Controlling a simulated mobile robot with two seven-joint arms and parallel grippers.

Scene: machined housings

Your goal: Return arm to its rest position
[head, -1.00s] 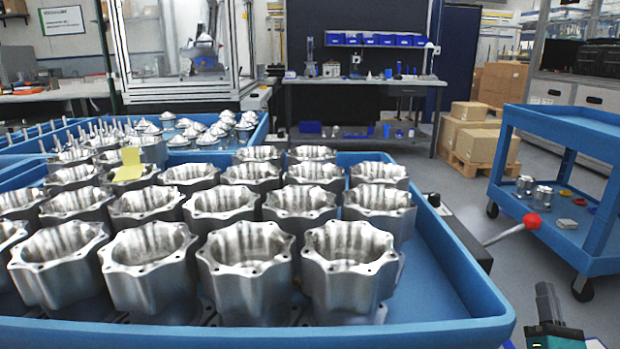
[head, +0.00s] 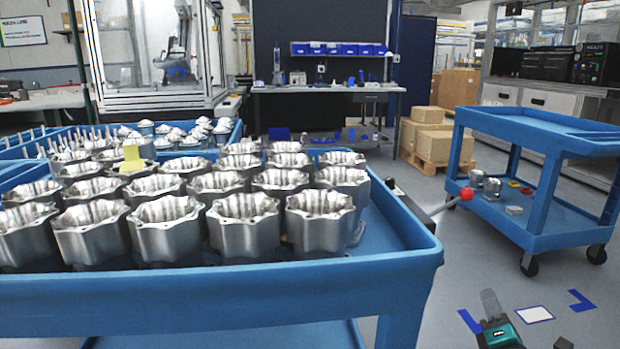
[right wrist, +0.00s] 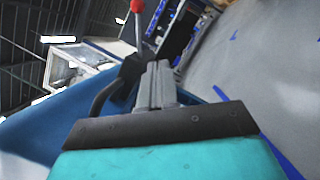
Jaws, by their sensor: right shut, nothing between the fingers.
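My right gripper (head: 489,303) shows at the bottom right of the head view, with a teal body and grey fingers. It is low over the grey floor, to the right of the near blue cart (head: 330,288) and apart from it. In the right wrist view its fingers (right wrist: 154,82) are together with nothing between them. My left gripper is not in view.
Several machined housings (head: 244,228) stand in the near cart's tray. A lever with a red knob (head: 466,194) juts from its right side. A second blue cart (head: 541,185) stands at right. Open floor lies between the carts, with blue tape marks (head: 582,300).

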